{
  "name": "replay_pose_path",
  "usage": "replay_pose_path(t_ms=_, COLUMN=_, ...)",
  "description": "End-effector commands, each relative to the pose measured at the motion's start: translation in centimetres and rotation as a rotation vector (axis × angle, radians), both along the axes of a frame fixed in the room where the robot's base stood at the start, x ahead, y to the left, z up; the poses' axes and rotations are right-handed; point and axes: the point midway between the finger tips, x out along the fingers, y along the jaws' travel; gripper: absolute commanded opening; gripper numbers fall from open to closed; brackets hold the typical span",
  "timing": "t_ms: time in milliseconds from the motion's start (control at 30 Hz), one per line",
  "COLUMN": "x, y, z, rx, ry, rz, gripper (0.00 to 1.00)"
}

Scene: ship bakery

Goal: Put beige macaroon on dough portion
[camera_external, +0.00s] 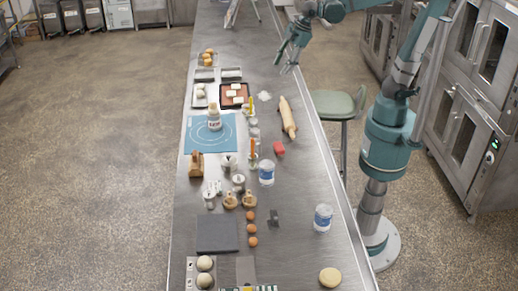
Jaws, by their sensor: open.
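My gripper (284,66) is open and empty, above the far right part of the steel table. A round beige piece (330,278) lies alone at the near right; its size and colour do not settle whether it is the macaroon or dough. Two pale round dough-like balls (204,264) sit at the near left edge. More pale pieces (200,92) lie on a small tray at the far left. Which one the task calls the dough portion I cannot tell. My gripper is far from the beige piece and touches nothing visible.
A rolling pin (287,117), a dark tray with pale blocks (225,102), a blue mat (191,146) with a jar (214,119), and blue-white tubs (323,217) stand on the table. Several brown eggs (252,229) lie mid-table. The near right is mostly clear.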

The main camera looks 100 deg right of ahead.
Motion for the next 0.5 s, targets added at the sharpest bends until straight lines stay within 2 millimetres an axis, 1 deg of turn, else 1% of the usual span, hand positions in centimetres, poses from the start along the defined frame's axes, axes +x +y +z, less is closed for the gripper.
replay_pose_path(t_ms=33, x=-1.1, y=0.3, z=-0.2, rx=0.009, ry=-0.011, rz=-0.021, gripper=0.41)
replay_pose_path(t_ms=100, x=-2.4, y=0.6, z=-0.5, rx=0.026, ry=-0.025, rz=-0.053, gripper=0.41)
replay_pose_path(t_ms=267, x=-5.3, y=1.2, z=-1.2, rx=0.063, ry=-0.061, rz=-0.128, gripper=0.41)
replay_pose_path(t_ms=500, x=-9.5, y=2.0, z=-2.8, rx=0.127, ry=-0.113, rz=-0.239, gripper=0.41)
